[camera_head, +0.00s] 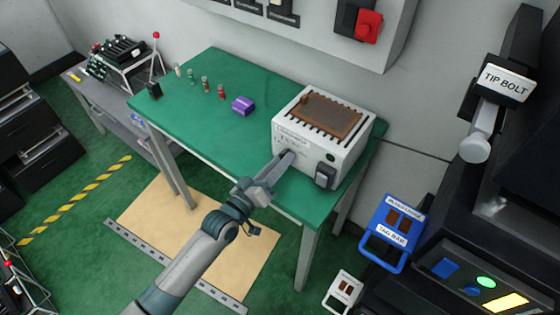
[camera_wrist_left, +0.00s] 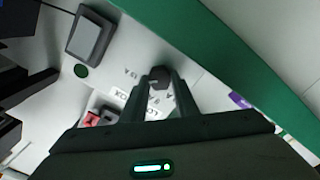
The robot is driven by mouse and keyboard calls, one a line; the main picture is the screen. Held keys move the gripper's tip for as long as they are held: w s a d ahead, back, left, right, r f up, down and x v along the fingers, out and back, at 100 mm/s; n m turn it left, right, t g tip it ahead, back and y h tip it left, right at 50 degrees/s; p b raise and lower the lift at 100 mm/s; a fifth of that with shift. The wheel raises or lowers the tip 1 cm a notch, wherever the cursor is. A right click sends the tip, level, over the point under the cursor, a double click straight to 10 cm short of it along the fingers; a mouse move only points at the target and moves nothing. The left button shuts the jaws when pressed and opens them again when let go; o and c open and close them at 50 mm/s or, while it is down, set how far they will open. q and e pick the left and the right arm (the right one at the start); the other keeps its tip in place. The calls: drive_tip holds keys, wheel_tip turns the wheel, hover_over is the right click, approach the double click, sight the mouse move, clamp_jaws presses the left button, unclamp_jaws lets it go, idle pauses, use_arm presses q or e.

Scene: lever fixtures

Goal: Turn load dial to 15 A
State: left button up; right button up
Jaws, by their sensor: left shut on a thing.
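The load box (camera_head: 345,146) is a white case with a brown slatted top, standing on the green table. Its front faces my left arm. My left gripper (camera_head: 286,158) reaches that front from the lower left. In the left wrist view my left gripper (camera_wrist_left: 160,92) is shut on the dark load dial (camera_wrist_left: 160,76), its fingers on either side of it. In the head view the dial is hidden by the gripper. My right gripper is not seen.
A dark rocker switch (camera_head: 325,176) sits on the box front, right of my gripper. A purple block (camera_head: 243,106) and several small cylinders stand on the green table (camera_head: 190,125).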

use_arm(q)
drive_tip(key=shift+f+m, duration=0.1)
drive_tip(key=shift+m, duration=1.1)
drive_tip(key=o, duration=1.1)
drive_tip(key=shift+c, duration=0.2)
drive_tip(key=b+v, duration=0.4)
drive_tip(key=v, duration=1.3)
drive_tip(key=shift+s+a, duration=0.15)
drive_tip(key=shift+s, duration=0.05)
